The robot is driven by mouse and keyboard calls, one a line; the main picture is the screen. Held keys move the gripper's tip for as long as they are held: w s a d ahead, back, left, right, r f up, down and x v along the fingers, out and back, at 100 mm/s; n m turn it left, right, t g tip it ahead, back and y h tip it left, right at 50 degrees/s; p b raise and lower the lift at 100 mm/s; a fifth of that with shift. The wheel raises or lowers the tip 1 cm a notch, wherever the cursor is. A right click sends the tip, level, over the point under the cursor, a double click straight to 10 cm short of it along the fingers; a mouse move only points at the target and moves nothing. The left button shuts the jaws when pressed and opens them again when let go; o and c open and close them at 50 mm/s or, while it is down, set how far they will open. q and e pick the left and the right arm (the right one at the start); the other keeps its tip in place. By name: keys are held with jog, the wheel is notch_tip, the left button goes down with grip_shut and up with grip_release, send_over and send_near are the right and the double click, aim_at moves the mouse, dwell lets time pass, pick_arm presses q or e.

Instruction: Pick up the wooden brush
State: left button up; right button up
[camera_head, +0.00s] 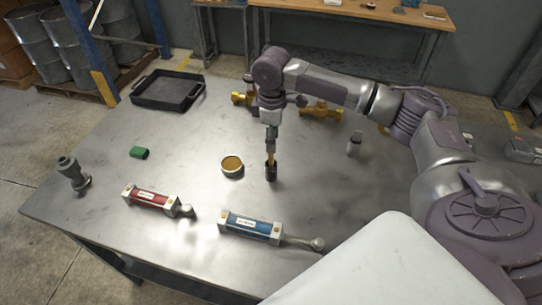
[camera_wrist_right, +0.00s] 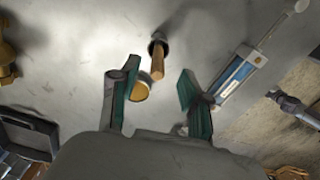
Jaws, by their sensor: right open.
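The wooden brush stands upright on the metal table, its light wooden handle (camera_head: 271,158) rising from a dark cylindrical lower part (camera_head: 270,173). In the right wrist view the handle (camera_wrist_right: 157,64) shows ahead of the fingertips, with the dark part beyond it. My right gripper (camera_head: 271,143) points down just above the brush. Its two green-padded fingers (camera_wrist_right: 153,86) are open, and nothing is held between them. In the head view the fingers partly overlap the handle's top. My left gripper is not in view.
A round tin (camera_head: 232,166) stands close left of the brush. A blue cylinder (camera_head: 252,227) and a red cylinder (camera_head: 152,198) lie nearer the front.

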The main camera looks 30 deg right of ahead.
notch_tip(320, 180, down, 2)
jog(key=shift+w+d+f, duration=0.1)
jog(key=shift+f, duration=0.25)
jog(key=p, duration=0.2)
send_over(271, 167)
jog(key=f, duration=0.4)
jog(key=shift+w+d+f, duration=0.1)
jog(key=shift+w+d, duration=0.05)
jog(key=shift+w, duration=0.15)
jog(key=shift+f, duration=0.4)
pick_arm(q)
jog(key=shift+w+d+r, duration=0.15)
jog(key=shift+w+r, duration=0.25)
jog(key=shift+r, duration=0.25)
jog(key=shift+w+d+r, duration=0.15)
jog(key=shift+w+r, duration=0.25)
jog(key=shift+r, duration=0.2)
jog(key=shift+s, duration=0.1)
pick_arm(e)
jog(key=shift+c, duration=0.2)
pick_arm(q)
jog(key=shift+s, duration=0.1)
pick_arm(e)
grip_shut()
